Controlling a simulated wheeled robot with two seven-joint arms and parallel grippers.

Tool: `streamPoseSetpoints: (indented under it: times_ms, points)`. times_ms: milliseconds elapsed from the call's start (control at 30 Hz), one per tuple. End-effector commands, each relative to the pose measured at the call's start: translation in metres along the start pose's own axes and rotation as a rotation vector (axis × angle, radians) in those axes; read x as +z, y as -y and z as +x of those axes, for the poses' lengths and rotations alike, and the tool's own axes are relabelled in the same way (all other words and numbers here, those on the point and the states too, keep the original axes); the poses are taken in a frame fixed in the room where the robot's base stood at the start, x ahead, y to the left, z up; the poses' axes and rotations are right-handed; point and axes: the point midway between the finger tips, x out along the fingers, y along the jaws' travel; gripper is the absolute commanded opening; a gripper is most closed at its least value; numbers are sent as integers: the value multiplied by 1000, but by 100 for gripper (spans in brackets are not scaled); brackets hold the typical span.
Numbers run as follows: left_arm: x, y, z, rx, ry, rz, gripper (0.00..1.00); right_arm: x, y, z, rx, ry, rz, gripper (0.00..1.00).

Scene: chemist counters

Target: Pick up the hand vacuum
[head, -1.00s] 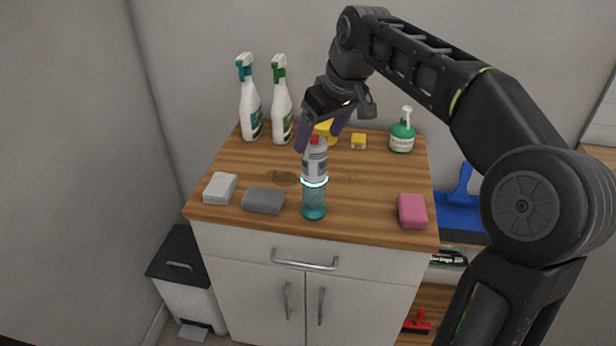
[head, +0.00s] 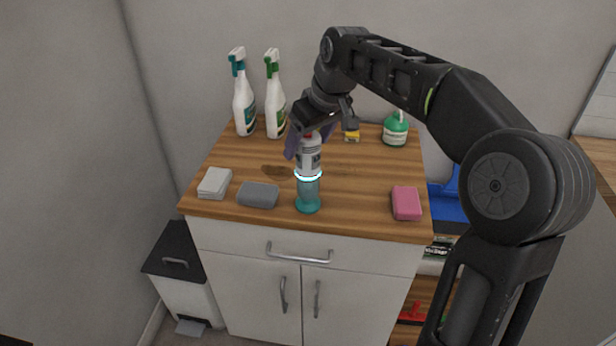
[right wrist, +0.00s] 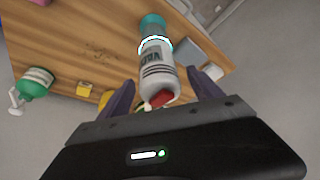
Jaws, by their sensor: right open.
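The hand vacuum (head: 309,163) stands upright near the front middle of the wooden counter top, with a grey-white labelled body, a glowing ring and a teal lower end. Its red part shows in the right wrist view, where the hand vacuum (right wrist: 156,65) reaches in between the fingers. My right gripper (head: 309,143) is open, with its purple fingers on either side of the vacuum's upper end. In the right wrist view the gripper (right wrist: 163,85) has a finger left and right of it; contact cannot be told. My left gripper is not in view.
On the counter top (head: 355,205), a grey sponge (head: 258,195) and white stack (head: 214,183) lie left of the vacuum, a pink sponge (head: 406,203) right. Two spray bottles (head: 244,107), a yellow item (head: 352,135) and a green pump bottle (head: 395,131) stand behind.

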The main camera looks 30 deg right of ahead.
Motion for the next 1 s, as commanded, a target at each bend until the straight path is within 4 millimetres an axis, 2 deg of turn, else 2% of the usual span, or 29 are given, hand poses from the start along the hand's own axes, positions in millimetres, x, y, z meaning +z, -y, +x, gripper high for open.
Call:
streamPoseSetpoints:
  times_ms: [100, 233, 833, 1000]
  points:
    - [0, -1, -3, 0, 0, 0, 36, 0, 0, 19, -1, 3, 0, 75]
    - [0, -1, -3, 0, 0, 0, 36, 0, 0, 30, 0, 0, 0, 75]
    - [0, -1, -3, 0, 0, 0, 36, -1, 0, 31, 0, -1, 0, 75]
    - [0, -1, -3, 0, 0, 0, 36, -1, 0, 31, 0, -1, 0, 62]
